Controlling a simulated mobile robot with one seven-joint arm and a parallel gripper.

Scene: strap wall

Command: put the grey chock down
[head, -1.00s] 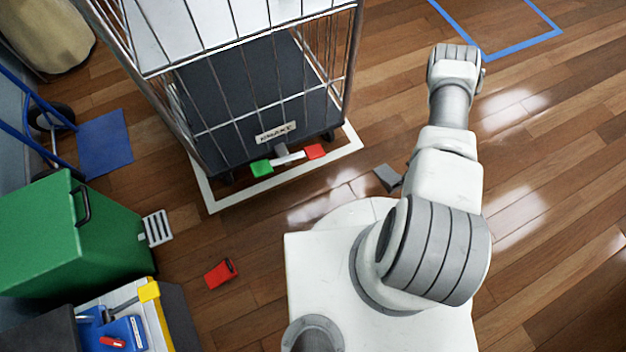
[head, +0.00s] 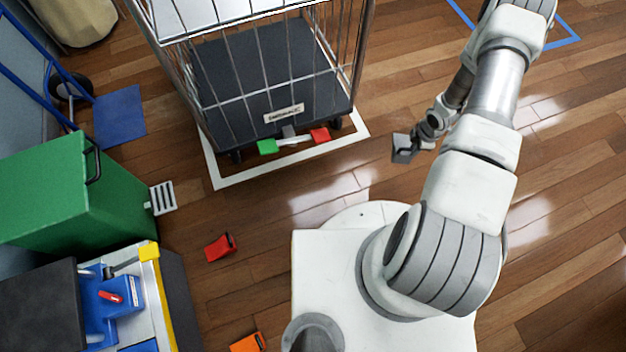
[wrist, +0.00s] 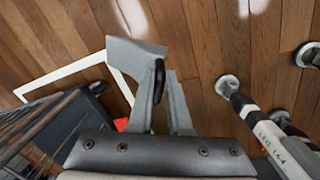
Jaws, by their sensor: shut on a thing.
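The grey chock (head: 403,148) is a small wedge held in my gripper (head: 417,143), in front of and to the right of the cage cart in the head view. In the wrist view the grey chock (wrist: 134,52) sits at the ends of the fingers of my gripper (wrist: 158,78), which is shut on it. Floorboards show behind the chock. It appears raised above the floor, but the exact gap cannot be told.
A wire cage cart (head: 270,85) stands inside a white floor outline (head: 290,160). A red chock (head: 220,247) and an orange block (head: 248,342) lie on the floor. A green bin (head: 75,190) is at left. Black-and-white legs (wrist: 265,125) stand at right in the wrist view. Open floor lies right.

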